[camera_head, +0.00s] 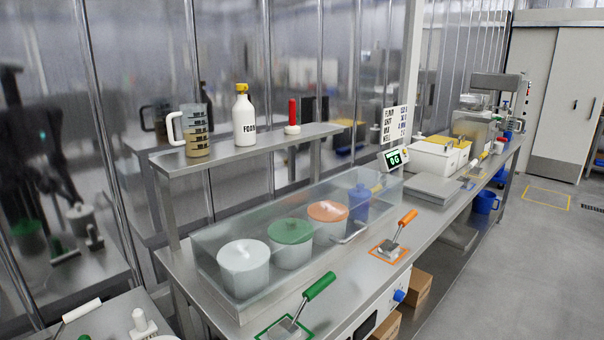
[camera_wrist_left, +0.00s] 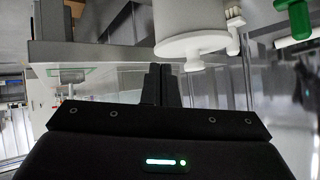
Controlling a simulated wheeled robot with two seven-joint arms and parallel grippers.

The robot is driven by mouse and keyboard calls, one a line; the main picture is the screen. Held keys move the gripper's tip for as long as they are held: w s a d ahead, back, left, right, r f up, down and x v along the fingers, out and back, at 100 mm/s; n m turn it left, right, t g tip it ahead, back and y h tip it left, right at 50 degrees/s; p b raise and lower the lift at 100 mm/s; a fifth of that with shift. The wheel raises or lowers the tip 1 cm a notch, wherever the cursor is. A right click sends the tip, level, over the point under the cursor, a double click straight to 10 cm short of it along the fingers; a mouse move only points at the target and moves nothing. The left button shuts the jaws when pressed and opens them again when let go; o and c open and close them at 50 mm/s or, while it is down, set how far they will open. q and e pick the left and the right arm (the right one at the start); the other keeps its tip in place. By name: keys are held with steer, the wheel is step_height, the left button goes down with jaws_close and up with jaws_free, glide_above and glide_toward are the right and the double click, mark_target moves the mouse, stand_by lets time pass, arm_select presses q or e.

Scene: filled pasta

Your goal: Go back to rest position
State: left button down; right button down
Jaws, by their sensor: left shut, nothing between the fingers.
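My left gripper (camera_wrist_left: 161,84) shows in the left wrist view, with its two dark fingers shut together and nothing between them. A white pot-like object (camera_wrist_left: 188,27) is just beyond and above the fingertips in that picture; I cannot tell the exact gap. A green object (camera_wrist_left: 297,18) is at the upper right. The head view shows neither of my grippers. My right gripper is in neither view.
The steel counter holds a clear case (camera_head: 215,238) with white, green and orange-lidded pots. A green-handled tool (camera_head: 319,286) and an orange-handled tool (camera_head: 408,218) lie in front. A shelf (camera_head: 250,146) carries a jug (camera_head: 195,130) and a bottle (camera_head: 243,115). Floor (camera_head: 520,260) at right is clear.

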arm_select(q)
steer(key=s+d+f+n+g, duration=0.1)
steer(key=s+d+f+g, duration=0.25)
steer(key=s, duration=0.35)
steer(key=s+d+f+g, duration=0.3)
steer(key=s+g, duration=0.1)
steer(key=s, duration=0.3)
step_height(320, 180, down, 30)
steer(key=s+g, duration=0.1)
steer(key=s, duration=0.2)
steer(key=s+a+f+g, duration=0.1)
steer(key=s+a+f, duration=0.2)
steer(key=s+f, duration=1.5)
steer(key=shift+s, duration=0.55)
steer(key=shift+a+g, duration=0.1)
steer(key=shift+g, duration=0.15)
